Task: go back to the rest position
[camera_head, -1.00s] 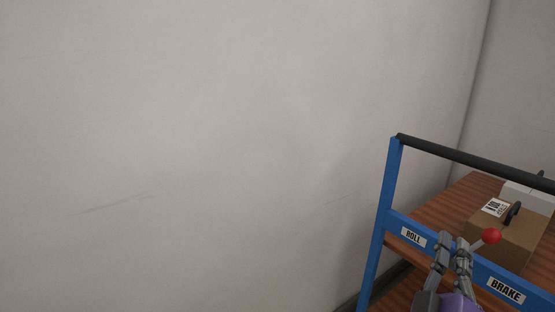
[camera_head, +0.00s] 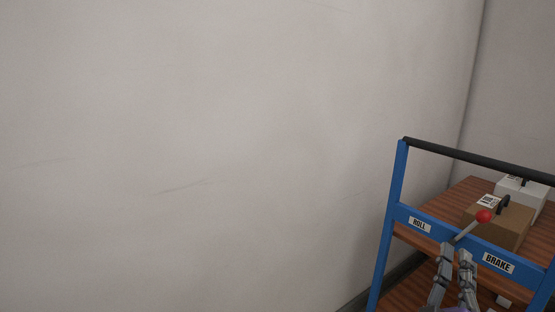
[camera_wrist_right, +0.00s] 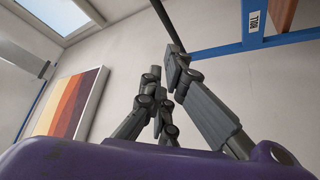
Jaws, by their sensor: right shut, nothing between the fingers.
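My right gripper (camera_head: 456,254) shows at the lower right of the head view, with its grey fingers pointing up in front of the blue cart frame (camera_head: 460,247). It is shut with nothing between its fingers. It also shows in the right wrist view (camera_wrist_right: 165,70), above my purple wrist housing. A lever with a red ball (camera_head: 484,215) slants up just above the fingertips; I cannot tell whether they touch it. My left gripper is in neither view.
The cart has ROLL (camera_head: 419,224) and BRAKE (camera_head: 498,263) labels and a black handle bar (camera_head: 470,159). A brown box (camera_head: 505,224) and a white box (camera_head: 522,197) sit on its wooden top. A bare wall (camera_head: 200,150) fills the left.

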